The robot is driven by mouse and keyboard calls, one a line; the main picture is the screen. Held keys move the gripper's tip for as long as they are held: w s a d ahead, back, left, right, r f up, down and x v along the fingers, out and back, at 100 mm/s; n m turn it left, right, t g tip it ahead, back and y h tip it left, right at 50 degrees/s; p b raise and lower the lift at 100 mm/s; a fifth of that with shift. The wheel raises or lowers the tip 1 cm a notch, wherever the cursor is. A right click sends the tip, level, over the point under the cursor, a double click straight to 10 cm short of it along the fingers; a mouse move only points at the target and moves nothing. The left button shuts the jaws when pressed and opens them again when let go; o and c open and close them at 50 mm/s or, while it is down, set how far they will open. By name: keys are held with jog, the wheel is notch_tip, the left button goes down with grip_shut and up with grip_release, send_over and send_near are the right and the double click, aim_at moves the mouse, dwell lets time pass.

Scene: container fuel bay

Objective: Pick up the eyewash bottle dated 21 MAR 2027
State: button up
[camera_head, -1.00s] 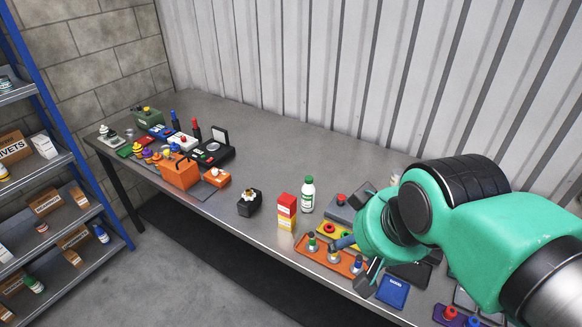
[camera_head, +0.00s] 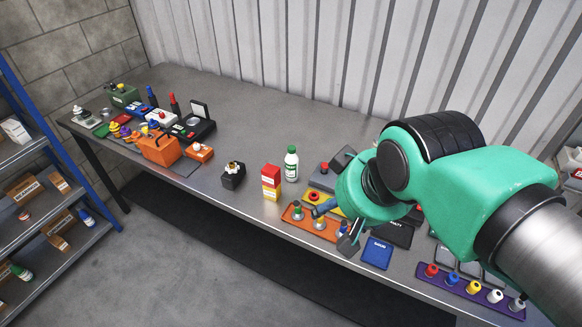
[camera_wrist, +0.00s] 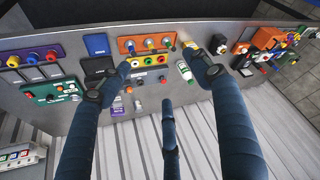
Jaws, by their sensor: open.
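A white bottle with a green cap and green label (camera_head: 291,164) stands upright on the workbench (camera_head: 245,118). It looks like an eyewash bottle, but I cannot read any date. In the wrist view the bottle (camera_wrist: 184,70) shows beside the inner side of the right finger. My gripper (camera_head: 334,228) is open and empty above the bench, to the right of the bottle. In the wrist view its dark fingers (camera_wrist: 158,72) are spread apart. A white bottle with a green cap (camera_head: 21,272) and one with a blue cap (camera_head: 86,218) are on the shelf; their labels are unreadable.
A red and yellow box (camera_head: 271,182) stands left of the bottle. An orange tray (camera_head: 298,219) with buttons, a blue pad (camera_head: 377,254) and a purple button strip (camera_head: 452,285) lie near my arm. A corrugated wall (camera_head: 270,50) backs the bench. Bare bench lies behind the black box (camera_head: 233,177).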

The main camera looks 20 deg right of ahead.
jog(key=shift+w+r, duration=0.1)
jog(key=m+g+p, duration=0.3)
jog(key=g+p, duration=0.2)
jog(key=g, duration=0.1)
send_over(292, 155)
jog(key=w, duration=0.1)
notch_tip(292, 155, down, 19)
jog(key=shift+w+d+f, duration=0.1)
jog(key=shift+d+f, duration=0.05)
jog(key=shift+f, duration=0.05)
jog(key=shift+w+f, duration=0.1)
jog(key=shift+f, duration=0.15)
jog(key=shift+f, duration=4.3)
